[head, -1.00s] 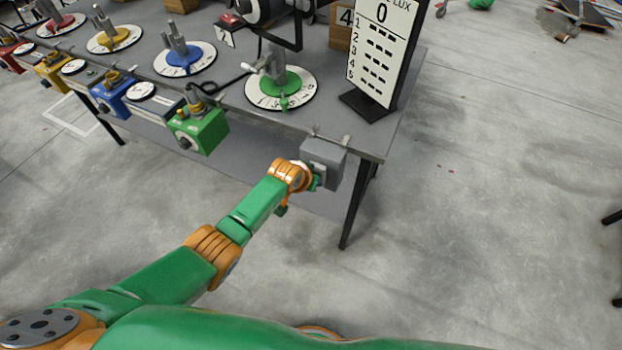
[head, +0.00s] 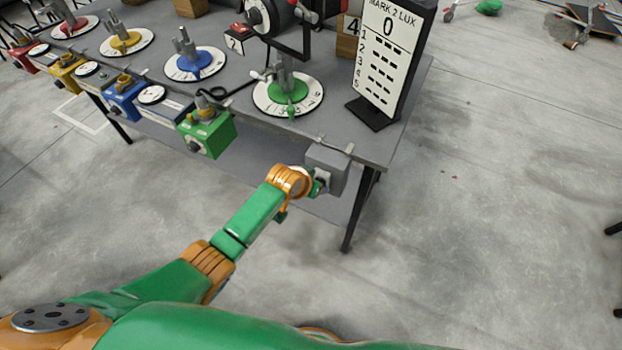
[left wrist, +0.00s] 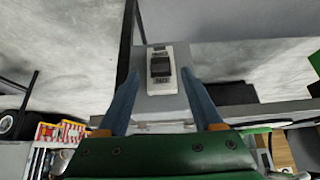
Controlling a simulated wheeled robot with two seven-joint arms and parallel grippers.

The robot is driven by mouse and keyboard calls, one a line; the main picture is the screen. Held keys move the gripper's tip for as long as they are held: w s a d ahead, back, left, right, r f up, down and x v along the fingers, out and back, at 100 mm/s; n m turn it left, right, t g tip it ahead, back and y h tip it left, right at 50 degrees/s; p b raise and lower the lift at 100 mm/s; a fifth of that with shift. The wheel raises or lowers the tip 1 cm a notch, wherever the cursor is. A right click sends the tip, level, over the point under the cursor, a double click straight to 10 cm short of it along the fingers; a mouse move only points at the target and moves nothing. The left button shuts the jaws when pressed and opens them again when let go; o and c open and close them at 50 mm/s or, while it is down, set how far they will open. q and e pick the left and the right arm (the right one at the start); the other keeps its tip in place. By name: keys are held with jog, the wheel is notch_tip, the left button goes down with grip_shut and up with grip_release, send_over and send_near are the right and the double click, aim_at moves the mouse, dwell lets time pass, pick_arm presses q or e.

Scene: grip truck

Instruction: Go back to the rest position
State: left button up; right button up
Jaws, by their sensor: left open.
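My left arm reaches from the lower left of the head view to a grey switch box (head: 328,168) on the table's front edge. My left gripper (head: 320,186) is at the box's front face, mostly hidden by my wrist. In the left wrist view my left gripper (left wrist: 158,76) is open, with its two blue fingers spread. The grey box also shows there (left wrist: 160,104) between and beyond the fingers, with a black rocker switch (left wrist: 160,67) on a white plate. The fingers hold nothing; I cannot tell whether they touch the box. My right gripper is not in view.
The grey table (head: 340,138) carries round dials, a green one (head: 288,92) nearest, and a "MARK 2 LUX" board (head: 392,55) reading 0. A green box (head: 207,133) and other coloured boxes hang along its front edge.

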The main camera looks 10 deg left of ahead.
pick_arm(q)
jog(key=v, duration=0.3)
jog(key=shift+s+r, duration=0.1)
jog(key=shift+s, duration=0.05)
jog(key=s+a+f+n+g+y, duration=0.1)
jog(key=s+a+f, duration=0.2)
jog(key=s+f, duration=0.55)
jog(key=s+a+f+g, duration=0.2)
jog(key=s+a+f, duration=0.2)
jog(key=s+f, duration=0.5)
jog(key=s+a+f+g, duration=0.1)
jog(key=s+f, duration=0.3)
jog(key=s, duration=0.6)
jog(key=s+a+f+g+y, duration=0.1)
jog(key=s+a+f, duration=0.2)
jog(key=s, duration=0.7)
jog(key=shift+s+a+f, duration=0.35)
